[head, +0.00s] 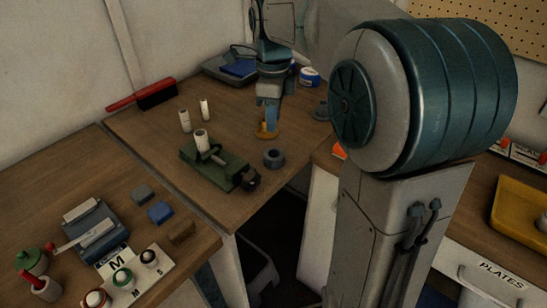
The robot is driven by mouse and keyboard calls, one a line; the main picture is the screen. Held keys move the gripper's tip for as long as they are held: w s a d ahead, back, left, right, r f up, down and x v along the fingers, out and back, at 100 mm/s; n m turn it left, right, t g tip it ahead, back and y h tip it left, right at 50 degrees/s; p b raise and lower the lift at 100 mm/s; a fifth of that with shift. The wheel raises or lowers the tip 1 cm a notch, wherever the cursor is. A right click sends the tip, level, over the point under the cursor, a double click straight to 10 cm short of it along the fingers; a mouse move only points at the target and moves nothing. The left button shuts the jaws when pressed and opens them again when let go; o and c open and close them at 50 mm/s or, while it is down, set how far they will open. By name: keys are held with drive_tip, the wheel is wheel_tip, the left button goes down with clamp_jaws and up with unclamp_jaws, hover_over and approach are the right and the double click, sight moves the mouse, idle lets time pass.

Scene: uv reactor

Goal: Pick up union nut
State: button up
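A dark blue-grey ring (273,158) lies on the wooden table, right of the green vise; it looks like the union nut, though its details are too small to be sure. My gripper (269,128) points down just behind this ring and is apart from it. A small amber-yellow piece (263,134) shows right at my fingertips, low at the tabletop. I cannot tell whether the fingers grip it, touch it or only stand over it. The finger gap is too small to make out.
A green vise (213,166) holds a white cylinder (201,139). Two white cylinders (184,120) stand behind it. A dark round part (321,110) sits near the right edge. A red-handled brush (156,94) lies back left.

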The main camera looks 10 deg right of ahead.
hover_over(272, 160)
wheel_tip(272, 160, down, 8)
drive_tip(key=shift+d+b, duration=0.15)
drive_tip(key=shift+b, duration=0.15)
drive_tip(key=shift+w+f, duration=0.15)
drive_tip(key=shift+f, duration=2.5)
clamp_jaws()
